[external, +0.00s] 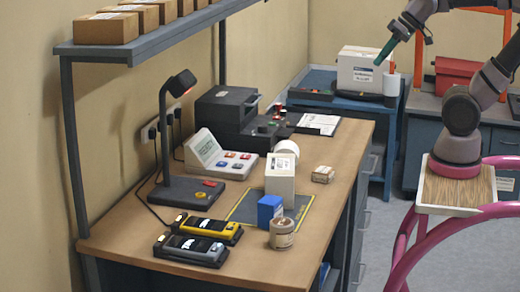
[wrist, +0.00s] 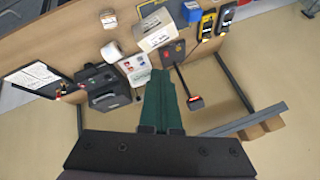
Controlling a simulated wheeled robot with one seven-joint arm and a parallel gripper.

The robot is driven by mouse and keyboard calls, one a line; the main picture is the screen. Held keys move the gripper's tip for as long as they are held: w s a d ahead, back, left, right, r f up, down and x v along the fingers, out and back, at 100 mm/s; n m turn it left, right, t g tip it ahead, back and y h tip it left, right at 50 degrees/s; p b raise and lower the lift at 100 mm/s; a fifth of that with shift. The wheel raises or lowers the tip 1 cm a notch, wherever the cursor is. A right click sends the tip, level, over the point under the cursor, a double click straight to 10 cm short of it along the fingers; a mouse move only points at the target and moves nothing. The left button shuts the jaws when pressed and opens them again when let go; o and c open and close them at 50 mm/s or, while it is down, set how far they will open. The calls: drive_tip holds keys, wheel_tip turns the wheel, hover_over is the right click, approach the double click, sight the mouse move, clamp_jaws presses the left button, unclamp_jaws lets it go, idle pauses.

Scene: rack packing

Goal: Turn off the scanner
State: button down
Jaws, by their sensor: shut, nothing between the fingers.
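A black stand with a bent arm and a red-lit head (external: 181,83), which looks like the scanner, is on the workbench near the wall. Its flat base (external: 190,193) carries a red and an amber button. In the wrist view its head (wrist: 195,102) and base with buttons (wrist: 173,52) show right of my fingers. My gripper (external: 387,49) has green fingers, shut and empty, high at the upper right, well away from the stand. The fingers also fill the middle of the wrist view (wrist: 163,100).
A keypad device with coloured buttons (external: 222,157) and a black printer-like machine (external: 228,110) stand behind. Yellow (external: 208,229) and grey (external: 190,249) handhelds lie in front. A shelf (external: 150,42) overhangs the left.

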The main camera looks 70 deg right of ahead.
drive_tip(key=w+r+g, duration=0.1)
drive_tip(key=w, duration=1.1)
drive_tip(key=n+g+h, duration=0.2)
drive_tip(key=n, duration=0.2)
hover_over(207, 181)
drive_tip(key=s, duration=0.5)
wheel_tip(207, 181, down, 26)
drive_tip(key=shift+a, duration=0.1)
drive_tip(key=x, duration=0.9)
drive_tip(key=s+x, duration=0.1)
drive_tip(key=x, duration=0.3)
drive_tip(key=shift+w+f, duration=0.15)
drive_tip(key=shift+f, duration=0.35)
